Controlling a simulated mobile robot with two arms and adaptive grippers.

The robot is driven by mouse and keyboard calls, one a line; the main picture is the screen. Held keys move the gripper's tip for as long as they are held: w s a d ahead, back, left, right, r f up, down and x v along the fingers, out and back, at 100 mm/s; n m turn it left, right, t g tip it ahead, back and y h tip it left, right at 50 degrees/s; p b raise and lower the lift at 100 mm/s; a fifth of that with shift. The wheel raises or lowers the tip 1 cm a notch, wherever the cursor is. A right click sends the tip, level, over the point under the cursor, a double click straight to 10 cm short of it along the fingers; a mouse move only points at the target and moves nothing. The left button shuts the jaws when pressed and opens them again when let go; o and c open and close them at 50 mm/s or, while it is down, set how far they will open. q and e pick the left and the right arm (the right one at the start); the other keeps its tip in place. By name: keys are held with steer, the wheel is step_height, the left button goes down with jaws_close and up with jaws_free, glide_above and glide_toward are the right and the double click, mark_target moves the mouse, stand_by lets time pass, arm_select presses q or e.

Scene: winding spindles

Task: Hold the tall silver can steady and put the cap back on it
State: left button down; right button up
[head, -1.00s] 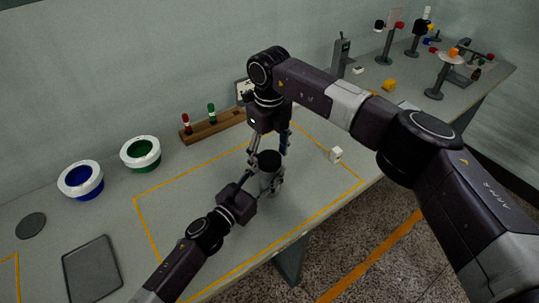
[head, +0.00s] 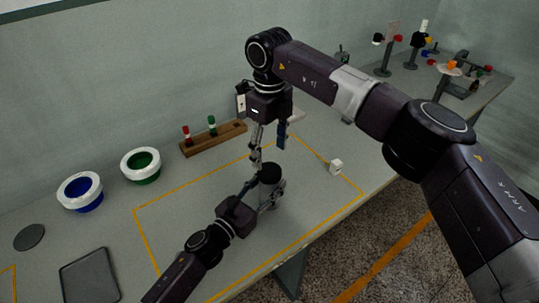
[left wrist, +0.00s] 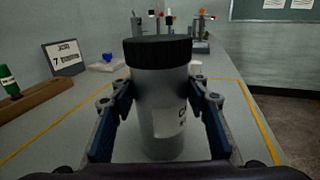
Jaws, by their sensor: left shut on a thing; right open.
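The tall silver can (head: 267,191) stands upright inside the yellow outline on the table. In the left wrist view the can (left wrist: 160,115) shows part of a white label. The black cap (left wrist: 157,50) sits on its top and also shows in the head view (head: 270,171); I cannot tell how tightly it is seated. My left gripper (head: 268,196) is shut on the can's body, with a blue finger on each side in the left wrist view. My right gripper (head: 269,146) is open and empty above the cap, fingers pointing down.
A small white cube (head: 336,167) lies right of the can. A wooden rack (head: 214,138) with red and green pegs stands behind. Blue (head: 80,191) and green (head: 141,165) bowls and a dark tray (head: 90,275) are at left. The outlined area's left part is clear.

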mark_target(269, 170)
steer(key=shift+r+n, duration=0.75)
steer(key=shift+n, duration=0.05)
steer(key=shift+f, duration=4.05)
steer(key=c, duration=1.2)
steer(key=o, duration=1.4)
steer(key=shift+c, duration=0.2)
